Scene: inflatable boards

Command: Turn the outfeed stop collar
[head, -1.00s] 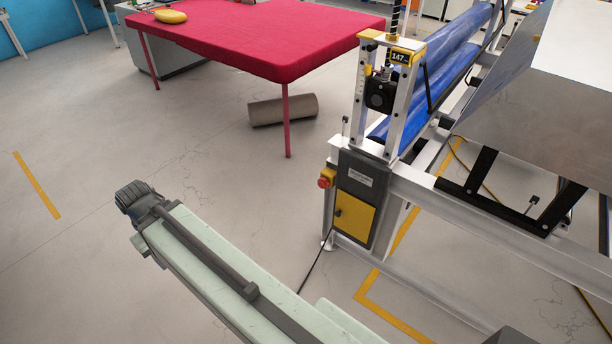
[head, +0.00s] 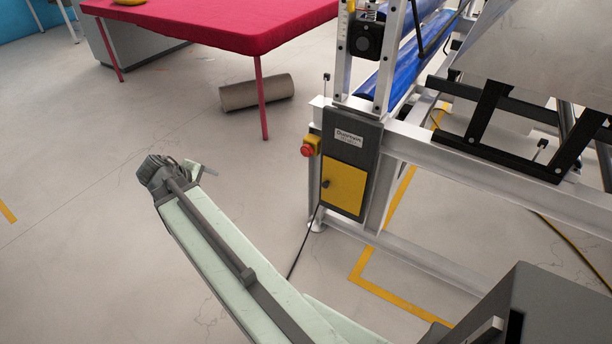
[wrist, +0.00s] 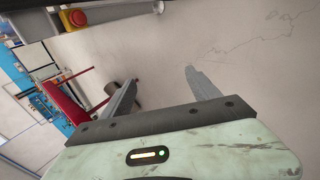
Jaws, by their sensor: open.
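I cannot pick out the outfeed stop collar for certain in any view. The roller machine's white frame (head: 440,152) stands right of centre in the head view, with blue rollers (head: 400,75) and a black adjuster block (head: 363,36) on its near upright. My gripper (wrist: 162,75) is open and empty in the wrist view, its two grey fingers apart over bare floor. In the head view my arm reaches up from the bottom, its end left of the machine's control box (head: 347,163) and apart from it. The gripper is mostly hidden there.
A red stop button (head: 307,150) sticks out from the box's left side. A red-covered table (head: 215,22) stands at the back left, with a brown roll (head: 256,92) on the floor near its leg. A grey block (head: 540,310) fills the lower right. Floor left of my arm is clear.

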